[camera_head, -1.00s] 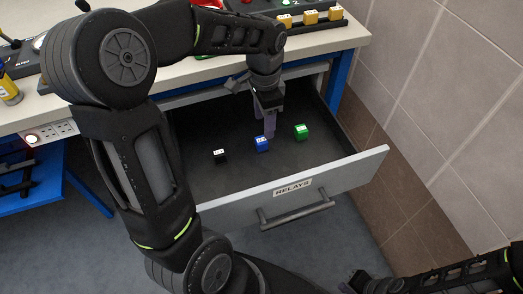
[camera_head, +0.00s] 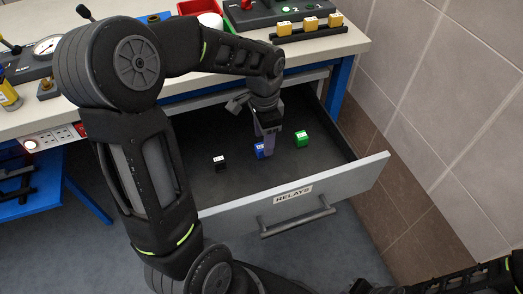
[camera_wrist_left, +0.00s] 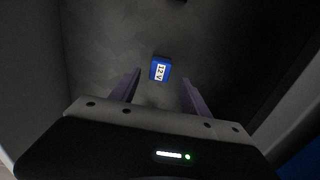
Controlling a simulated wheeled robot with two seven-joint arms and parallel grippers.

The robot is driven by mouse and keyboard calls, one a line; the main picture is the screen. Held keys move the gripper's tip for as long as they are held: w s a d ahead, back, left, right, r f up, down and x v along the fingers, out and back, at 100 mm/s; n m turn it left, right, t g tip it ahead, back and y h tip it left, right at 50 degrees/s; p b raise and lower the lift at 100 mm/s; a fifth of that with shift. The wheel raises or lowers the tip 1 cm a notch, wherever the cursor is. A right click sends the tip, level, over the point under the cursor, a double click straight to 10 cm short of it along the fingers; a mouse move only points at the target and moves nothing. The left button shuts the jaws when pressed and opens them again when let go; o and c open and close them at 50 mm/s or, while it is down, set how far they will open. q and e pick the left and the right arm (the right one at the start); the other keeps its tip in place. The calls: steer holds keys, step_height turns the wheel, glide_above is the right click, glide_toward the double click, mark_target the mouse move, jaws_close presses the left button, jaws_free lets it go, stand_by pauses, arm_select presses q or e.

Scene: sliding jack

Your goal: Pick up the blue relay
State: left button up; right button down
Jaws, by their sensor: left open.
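The blue relay (camera_head: 259,151) lies on the floor of the open drawer labelled RELAYS, between a black relay (camera_head: 219,162) and a green relay (camera_head: 301,139). My left gripper (camera_head: 267,149) points down into the drawer and partly covers the blue relay in the head view. In the left wrist view the blue relay (camera_wrist_left: 160,71), marked 12V, is seen ahead of and between the two spread fingers (camera_wrist_left: 157,88), with nothing held. My right arm shows at the lower right edge, but its gripper cannot be made out clearly.
The drawer (camera_head: 293,208) is pulled out, with its front wall and handle towards me. The workbench (camera_head: 345,42) above carries a red bin (camera_head: 190,8), a gauge (camera_head: 46,45) and a rail of yellow relays (camera_head: 310,24). A tiled wall stands at right.

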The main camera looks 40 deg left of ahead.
mark_target(262, 151)
arm_select(q)
step_height(262, 151, down, 4)
steer(key=shift+s+r, duration=0.1)
steer(key=shift+s, duration=0.05)
steer(key=shift+c, duration=0.4)
jaws_close()
stand_by(0.5)
